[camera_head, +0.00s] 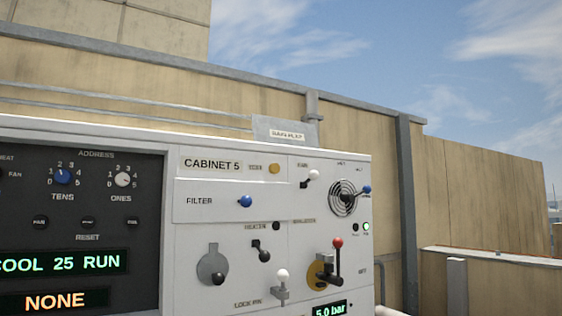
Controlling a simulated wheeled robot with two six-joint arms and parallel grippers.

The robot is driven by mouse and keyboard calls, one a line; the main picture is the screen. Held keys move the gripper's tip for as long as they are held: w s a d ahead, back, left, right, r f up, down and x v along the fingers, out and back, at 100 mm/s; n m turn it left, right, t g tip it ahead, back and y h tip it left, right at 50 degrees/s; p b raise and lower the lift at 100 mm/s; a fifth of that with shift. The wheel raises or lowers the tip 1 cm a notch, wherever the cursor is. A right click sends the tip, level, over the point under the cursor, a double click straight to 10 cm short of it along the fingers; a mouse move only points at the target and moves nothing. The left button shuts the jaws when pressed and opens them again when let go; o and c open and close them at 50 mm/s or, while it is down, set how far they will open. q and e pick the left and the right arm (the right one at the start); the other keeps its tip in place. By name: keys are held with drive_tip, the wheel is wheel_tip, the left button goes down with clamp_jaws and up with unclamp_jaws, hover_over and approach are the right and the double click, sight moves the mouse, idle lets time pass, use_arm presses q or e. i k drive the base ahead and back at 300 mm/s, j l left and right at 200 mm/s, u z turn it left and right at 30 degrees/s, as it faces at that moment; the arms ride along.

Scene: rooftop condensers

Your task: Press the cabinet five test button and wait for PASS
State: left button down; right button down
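The front of cabinet 5 (225,280) fills the lower left and middle of the head view, with a "CABINET 5" label (212,164) near its top. A round amber button or lamp (274,168) sits right of that label, beside a small tag too blurred to read. I cannot tell for sure which control is the test button. A green indicator (366,226) is lit at the right, next to a dark one (355,227). The displays read "COOL 25 RUN" (62,263), "NONE" (54,301) and "5.0 bar" (329,310). Neither gripper is in view.
A blue filter knob (245,201), a red-knobbed lever (337,261), a white-knobbed lock pin (281,284) and a blue-tipped handle (365,189) stick out from the front. Address dials (62,177) and small black buttons (87,222) are at left. A wall (480,190) stands behind.

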sight(274, 167)
drive_tip(key=i+l+u, duration=0.1)
drive_tip(key=l, duration=0.25)
drive_tip(key=i+l+u, duration=0.1)
drive_tip(key=l, duration=0.25)
drive_tip(key=i+l+u, duration=0.1)
drive_tip(key=i+l, duration=0.15)
drive_tip(key=i+l+u, duration=0.1)
drive_tip(key=l, duration=0.4)
